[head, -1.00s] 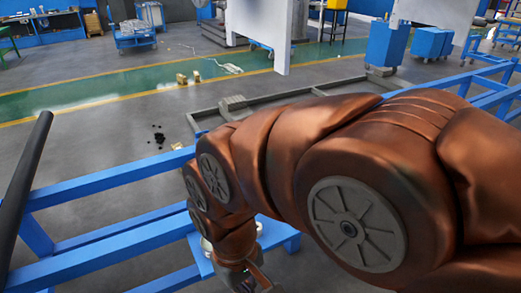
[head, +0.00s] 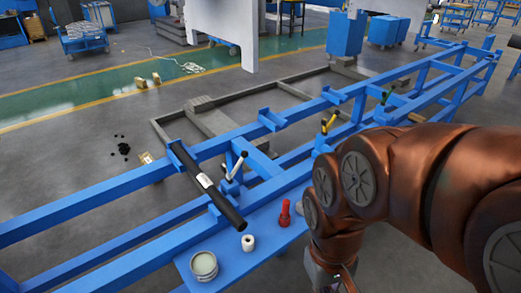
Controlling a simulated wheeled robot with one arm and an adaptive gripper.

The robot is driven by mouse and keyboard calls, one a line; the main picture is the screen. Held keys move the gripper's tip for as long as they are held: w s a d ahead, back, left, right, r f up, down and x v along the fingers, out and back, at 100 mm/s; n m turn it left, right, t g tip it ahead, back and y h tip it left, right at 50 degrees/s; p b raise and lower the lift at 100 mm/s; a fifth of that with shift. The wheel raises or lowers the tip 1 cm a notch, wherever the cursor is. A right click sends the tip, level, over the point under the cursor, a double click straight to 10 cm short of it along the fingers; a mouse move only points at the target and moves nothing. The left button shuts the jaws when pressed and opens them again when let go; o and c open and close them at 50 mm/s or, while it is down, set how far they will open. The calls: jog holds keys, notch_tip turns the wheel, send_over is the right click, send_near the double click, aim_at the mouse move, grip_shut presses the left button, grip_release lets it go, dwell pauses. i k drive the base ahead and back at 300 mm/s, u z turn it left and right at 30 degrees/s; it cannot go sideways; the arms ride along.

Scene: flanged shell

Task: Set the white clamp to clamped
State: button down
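The white clamp (head: 236,166) is in the head view, on the blue frame just right of a dark pipe (head: 220,202). Its pale handle sticks up, tilted to the right. It looks apart from the pipe, but its jaw is too small to make out. My gripper (head: 334,284) is at the bottom edge, to the right of and nearer than the white clamp, well apart from it. Its fingertips are mostly cut off by the edge, so I cannot tell whether it is open or shut.
The blue frame (head: 90,187) runs diagonally across the view. A yellow-handled clamp (head: 329,122) and a green clamp (head: 386,97) sit farther along it.

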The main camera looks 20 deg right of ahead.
aim_at(244, 154)
jog(key=u, duration=0.7)
jog(key=i, duration=0.95)
jog(key=z, duration=0.2)
